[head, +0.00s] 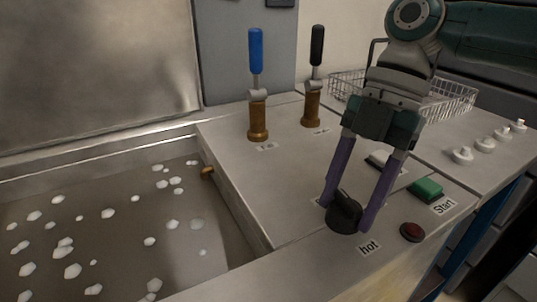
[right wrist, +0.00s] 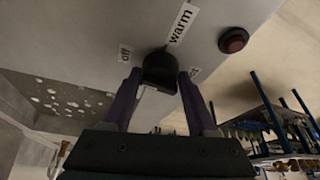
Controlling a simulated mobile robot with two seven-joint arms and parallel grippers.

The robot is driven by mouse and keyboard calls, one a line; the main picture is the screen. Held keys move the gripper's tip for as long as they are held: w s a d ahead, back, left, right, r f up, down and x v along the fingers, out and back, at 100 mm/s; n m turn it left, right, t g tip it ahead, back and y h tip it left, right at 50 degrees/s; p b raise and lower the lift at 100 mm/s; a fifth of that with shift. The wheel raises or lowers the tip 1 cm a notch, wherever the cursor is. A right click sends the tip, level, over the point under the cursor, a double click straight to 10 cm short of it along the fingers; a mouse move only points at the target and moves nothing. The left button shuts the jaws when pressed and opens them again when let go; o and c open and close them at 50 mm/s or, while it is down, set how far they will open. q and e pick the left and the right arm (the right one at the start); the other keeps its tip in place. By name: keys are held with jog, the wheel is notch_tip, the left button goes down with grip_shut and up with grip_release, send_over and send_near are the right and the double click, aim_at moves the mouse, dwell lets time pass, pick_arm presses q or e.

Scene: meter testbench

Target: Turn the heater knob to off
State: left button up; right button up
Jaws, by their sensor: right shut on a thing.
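The black heater knob (head: 343,216) sits on the grey bench top near its front edge, with the label "hot" (head: 370,247) beside it. My right gripper (head: 347,208) reaches down from above, its two purple fingers on either side of the knob and shut on it. In the right wrist view the knob (right wrist: 160,73) lies between the fingertips. The labels "off" (right wrist: 124,53) and "warm" (right wrist: 180,23) show around it, and "hot" is partly hidden by a finger. Which label the knob points at is hard to tell. My left gripper is not in view.
A red button (head: 412,232) and a green start button (head: 426,189) stand right of the knob. Blue (head: 256,52) and black (head: 317,46) handled valves rise behind. A wire basket (head: 455,98) is at the back right. A basin (head: 120,230) with white pieces lies left.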

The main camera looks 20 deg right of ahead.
jog(key=shift+n, duration=0.6)
jog(key=shift+h, duration=0.3)
jog(key=o, duration=1.4)
jog(key=shift+c, duration=0.2)
jog(key=v, duration=1)
jog(key=shift+w, duration=0.2)
jog(key=shift+d+f, duration=0.1)
